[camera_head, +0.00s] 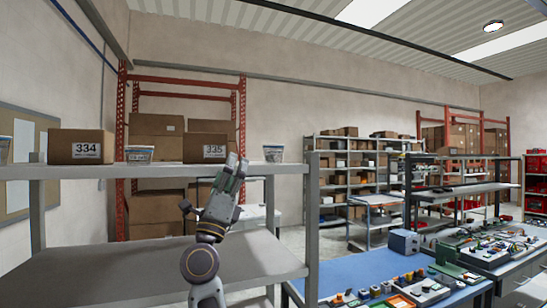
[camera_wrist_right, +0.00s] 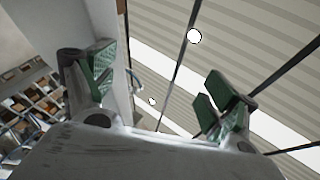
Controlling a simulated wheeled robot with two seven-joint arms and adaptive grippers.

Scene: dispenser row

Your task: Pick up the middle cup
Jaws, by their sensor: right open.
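Three cups stand on the top board of the grey shelf (camera_head: 175,172) in the head view. The middle cup (camera_head: 140,154) is pale with a bluish band and stands between two cardboard boxes. The left cup (camera_head: 4,150) is cut by the picture's left edge. The right cup (camera_head: 273,153) stands near the board's right end. My right gripper (camera_head: 237,163) points up in front of the shelf, to the right of the middle cup and apart from it. In the right wrist view its fingers (camera_wrist_right: 165,90) are spread and empty, with the ceiling behind. My left gripper is not in view.
Box 334 (camera_head: 80,148) stands left of the middle cup and box 335 (camera_head: 207,148) right of it. A blue-topped workbench (camera_head: 350,273) with small parts lies to the right.

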